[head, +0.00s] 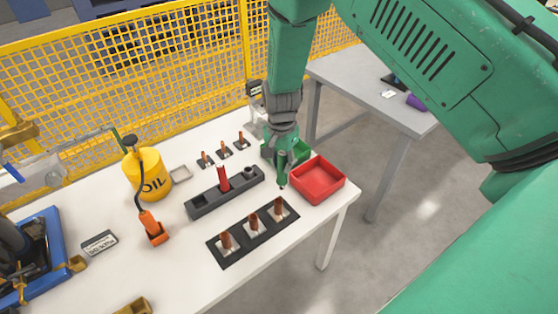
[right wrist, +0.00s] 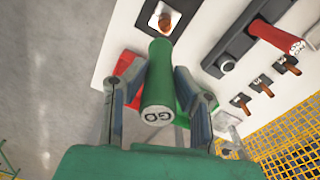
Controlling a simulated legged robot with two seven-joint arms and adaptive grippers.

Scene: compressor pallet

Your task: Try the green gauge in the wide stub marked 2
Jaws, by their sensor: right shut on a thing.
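My right gripper (head: 283,156) is shut on the green gauge (head: 282,173), which points down between the dark block and the red tray. In the right wrist view the gauge (right wrist: 159,85) is a green cylinder with GO on its near end, between the two fingers (right wrist: 158,92). Three wide copper stubs stand on a black plate at the front: left (head: 226,240), middle (head: 253,222) and right (head: 279,208). The gauge is apart from them, nearest the right one. The stub numbers are too small to read. My left gripper is not in view.
A red gauge (head: 222,178) stands in a dark block (head: 205,205). A red tray (head: 318,180) and a green tray (head: 301,147) are close to my right gripper. Several smaller stubs stand behind. A yellow oil can (head: 148,175) and orange tool (head: 153,228) are at left.

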